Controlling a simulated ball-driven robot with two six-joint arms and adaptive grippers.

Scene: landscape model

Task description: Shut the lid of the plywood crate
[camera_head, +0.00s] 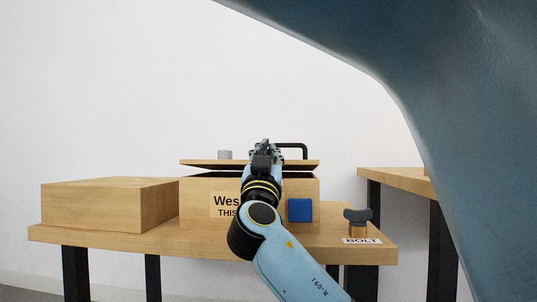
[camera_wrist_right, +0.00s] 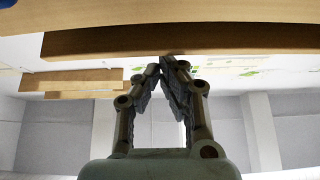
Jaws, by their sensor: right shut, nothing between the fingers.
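The plywood crate (camera_head: 285,190) stands on a wooden table in the head view, with a printed label and a blue square on its front. Its lid (camera_head: 205,162) is nearly level, with a dark gap between it and the crate. A black handle (camera_head: 294,146) shows at the lid's top right. My right gripper (camera_head: 265,145) is shut and empty, in front of the lid's middle and reaching up past its edge. In the right wrist view its fingertips (camera_wrist_right: 163,64) meet close to a wooden edge (camera_wrist_right: 110,42); I cannot tell whether they touch. My left gripper is not in view.
A plain wooden block (camera_head: 108,204) sits left of the crate. A dark-knobbed bolt (camera_head: 357,222) with a "BOLT" label stands at the table's right. A grey cylinder (camera_head: 225,154) shows at the lid's left. Another table (camera_head: 398,179) stands at right.

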